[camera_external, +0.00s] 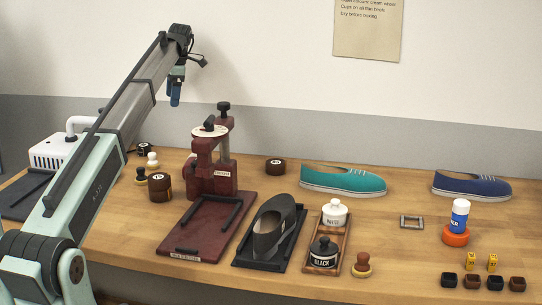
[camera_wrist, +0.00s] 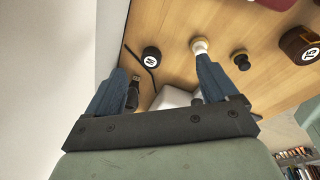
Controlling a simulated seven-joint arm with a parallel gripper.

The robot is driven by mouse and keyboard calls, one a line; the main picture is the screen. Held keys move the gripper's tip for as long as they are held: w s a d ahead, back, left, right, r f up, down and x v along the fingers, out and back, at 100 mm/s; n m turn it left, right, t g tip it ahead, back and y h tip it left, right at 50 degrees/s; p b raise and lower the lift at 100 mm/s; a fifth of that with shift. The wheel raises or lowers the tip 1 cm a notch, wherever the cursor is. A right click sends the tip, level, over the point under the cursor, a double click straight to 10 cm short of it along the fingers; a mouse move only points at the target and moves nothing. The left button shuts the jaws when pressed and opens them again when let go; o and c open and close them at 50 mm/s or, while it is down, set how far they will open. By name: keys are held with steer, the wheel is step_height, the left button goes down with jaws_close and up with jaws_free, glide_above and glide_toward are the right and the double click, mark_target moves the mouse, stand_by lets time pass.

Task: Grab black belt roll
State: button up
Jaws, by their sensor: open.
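The black belt roll (camera_external: 144,149) stands at the back left of the bench, partly hidden behind my arm. In the wrist view the black roll (camera_wrist: 151,56) shows its round white label, beyond and between the two blue fingers. My gripper (camera_external: 175,92) hangs high above the back of the bench, fingers pointing down. In the wrist view my gripper (camera_wrist: 158,85) is open with nothing between its fingers, and it is apart from the roll.
A white-knobbed brush (camera_external: 152,160), a dark-knobbed brush (camera_external: 140,175) and a brown roll (camera_external: 159,187) stand near the black roll. A white device (camera_external: 55,150) is left, a dark red press (camera_external: 212,170) right. Another brown roll (camera_external: 275,166) stands farther right. Shoes and jars occupy the right.

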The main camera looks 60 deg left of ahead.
steer(key=n+t+h, duration=0.1)
steer(key=h, duration=0.1)
glide_toward(143, 145)
step_height(143, 145, down, 10)
steer(key=shift+d+f, duration=0.1)
steer(key=shift+d, duration=0.05)
stand_by(0.4)
steer(key=c, duration=1.2)
